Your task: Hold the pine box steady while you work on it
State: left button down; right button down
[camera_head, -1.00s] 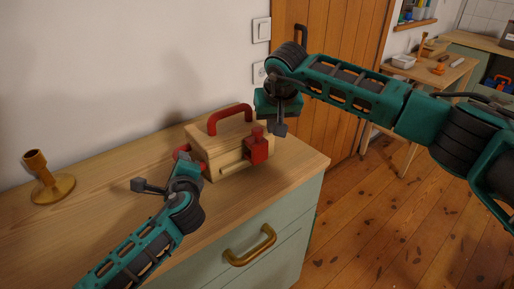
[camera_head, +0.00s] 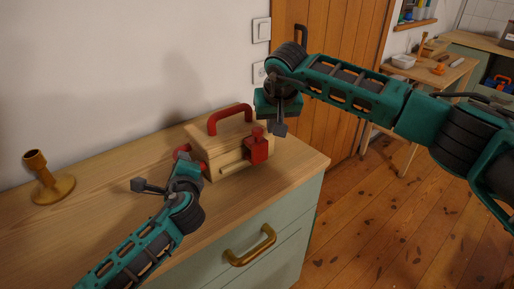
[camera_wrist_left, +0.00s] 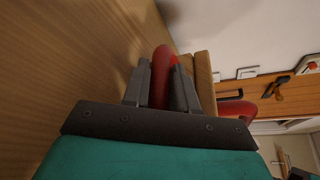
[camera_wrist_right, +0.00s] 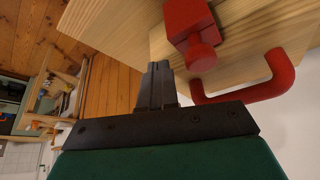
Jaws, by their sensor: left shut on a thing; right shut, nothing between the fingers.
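The pine box (camera_head: 222,148) stands upright on the wooden counter. It has a red arched handle (camera_head: 230,118) on its lid and a red block with a round knob (camera_head: 257,150) on its front. A pale wooden bar (camera_head: 232,169) runs along the front, left of the block. My left gripper (camera_wrist_left: 163,85) is shut on a red side handle (camera_wrist_left: 165,62) at the box's left end; the head view partly hides this grip behind my wrist. My right gripper (camera_wrist_right: 158,72) is shut and empty. In the head view its tips (camera_head: 277,130) are right of the red block, apart from it.
A brass-coloured candle holder (camera_head: 50,182) stands at the counter's left. The counter (camera_head: 285,178) is bare to its right front corner. Below is a green drawer with a brass handle (camera_head: 250,246). A wall with switches (camera_head: 261,30) and a wooden door (camera_head: 330,40) are behind.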

aim_at(254, 131)
jog(key=shift+s+a, duration=0.15)
jog(key=shift+a, duration=0.05)
pick_arm(q)
jog(key=shift+d, duration=0.1)
pick_arm(e)
jog(key=shift+s+a, duration=0.45)
jog(key=shift+a, duration=0.25)
jog(key=shift+s+a, duration=0.4)
jog(key=shift+a, duration=0.35)
jog(key=shift+s+a, duration=0.45)
jog(key=shift+a, duration=0.25)
jog(key=shift+r, duration=3.55)
pick_arm(q)
jog(key=c, duration=0.8)
grip_release()
